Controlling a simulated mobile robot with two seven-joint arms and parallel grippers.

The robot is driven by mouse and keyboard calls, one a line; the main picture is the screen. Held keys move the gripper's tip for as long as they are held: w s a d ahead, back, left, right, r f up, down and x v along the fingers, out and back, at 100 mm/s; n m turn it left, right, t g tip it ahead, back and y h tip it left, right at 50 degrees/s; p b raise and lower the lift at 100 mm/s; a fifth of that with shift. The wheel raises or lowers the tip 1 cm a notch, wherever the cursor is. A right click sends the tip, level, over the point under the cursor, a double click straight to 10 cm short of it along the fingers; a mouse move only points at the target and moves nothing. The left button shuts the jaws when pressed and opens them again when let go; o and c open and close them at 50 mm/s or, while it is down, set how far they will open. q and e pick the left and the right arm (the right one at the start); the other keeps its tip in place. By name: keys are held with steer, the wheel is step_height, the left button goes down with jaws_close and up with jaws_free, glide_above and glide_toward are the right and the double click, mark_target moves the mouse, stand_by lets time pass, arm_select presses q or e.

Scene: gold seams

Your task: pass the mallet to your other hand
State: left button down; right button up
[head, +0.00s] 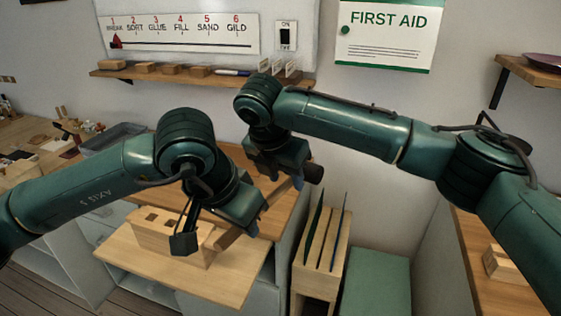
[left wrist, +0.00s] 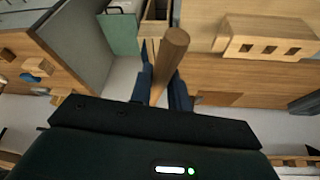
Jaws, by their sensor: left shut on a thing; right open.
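The mallet's wooden handle (head: 229,238) sticks out below my left gripper (head: 252,220), which is shut on it. In the left wrist view the handle (left wrist: 170,58) stands between the blue fingers, its round end toward the camera. A dark rounded piece (head: 314,172), which looks like the mallet's head, shows beside my right gripper (head: 291,180). My right gripper is open and close to it, above and right of the left gripper.
Below is a wooden bench with a pale board (head: 215,282) and a wooden block with holes (head: 155,237). A slotted wooden rack (head: 320,262) with dark upright pieces stands right of it, beside a green box (head: 377,284). A wall shelf (head: 200,76) holds small blocks behind the arms.

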steer(key=shift+w+d+f, duration=0.1)
steer(key=shift+f, duration=0.3)
arm_select(q)
steer(key=shift+s+d, duration=0.1)
arm_select(e)
jaws_close()
arm_select(q)
steer(key=c, duration=1.6)
jaws_free()
steer(key=o, duration=0.4)
steer(key=shift+c, duration=0.2)
arm_select(e)
steer(key=shift+r, duration=0.1)
arm_select(q)
steer(key=shift+r, duration=0.1)
